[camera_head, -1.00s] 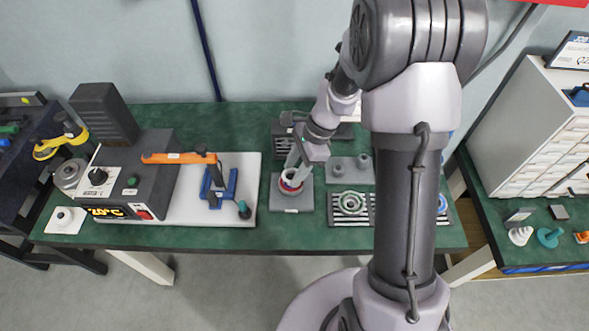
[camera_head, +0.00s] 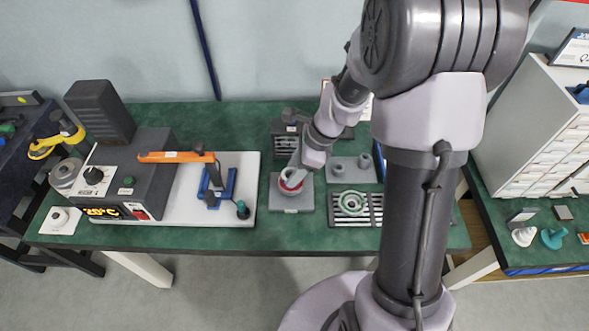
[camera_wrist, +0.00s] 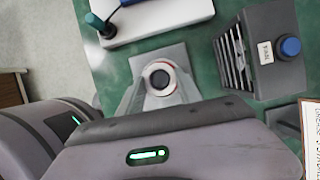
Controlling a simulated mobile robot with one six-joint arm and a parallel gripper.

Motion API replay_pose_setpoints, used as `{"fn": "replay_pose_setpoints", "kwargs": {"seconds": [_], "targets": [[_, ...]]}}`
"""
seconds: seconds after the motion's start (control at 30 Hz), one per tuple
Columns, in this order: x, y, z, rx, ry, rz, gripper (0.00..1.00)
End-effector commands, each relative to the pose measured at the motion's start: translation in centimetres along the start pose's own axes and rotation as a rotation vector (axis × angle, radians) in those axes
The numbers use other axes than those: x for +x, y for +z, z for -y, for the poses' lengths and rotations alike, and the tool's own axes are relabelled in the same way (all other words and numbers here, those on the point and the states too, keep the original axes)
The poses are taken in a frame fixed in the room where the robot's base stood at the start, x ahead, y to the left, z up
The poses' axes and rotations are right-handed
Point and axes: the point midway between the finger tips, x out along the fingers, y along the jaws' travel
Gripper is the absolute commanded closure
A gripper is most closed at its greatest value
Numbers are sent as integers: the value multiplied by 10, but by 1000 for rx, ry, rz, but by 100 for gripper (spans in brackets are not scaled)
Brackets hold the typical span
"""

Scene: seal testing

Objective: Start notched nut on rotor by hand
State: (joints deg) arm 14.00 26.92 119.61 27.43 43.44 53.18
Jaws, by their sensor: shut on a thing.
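My gripper (camera_wrist: 160,88) points down at a grey square base plate (camera_head: 291,203). It also shows in the head view (camera_head: 293,184), partly behind my own wrist. Its two fingers are closed around a small round part at the middle of the plate. A pale ring with a red edge and a dark centre (camera_wrist: 160,74) shows between the fingertips. I take the held part for the notched nut, at or just above the rotor. The contact between nut and rotor, and the threads, are too small and hidden to tell.
A heater unit (camera_head: 130,180) and a white board with a blue fixture (camera_head: 240,165) stand left. A fan box (camera_wrist: 262,55) stands close to the plate.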

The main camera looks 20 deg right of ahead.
Motion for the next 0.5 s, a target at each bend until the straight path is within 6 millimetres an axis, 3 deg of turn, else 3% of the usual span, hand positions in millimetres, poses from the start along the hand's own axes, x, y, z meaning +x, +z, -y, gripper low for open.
{"fn": "replay_pose_setpoints", "kwargs": {"seconds": [0.3,0.33,0.43,0.5], "targets": [[3,-1,-4,171,-65,-2,100],[2,-1,-4,177,-67,-3,54],[2,-1,-3,174,-67,-2,34],[1,0,-3,173,-68,-2,33]]}}
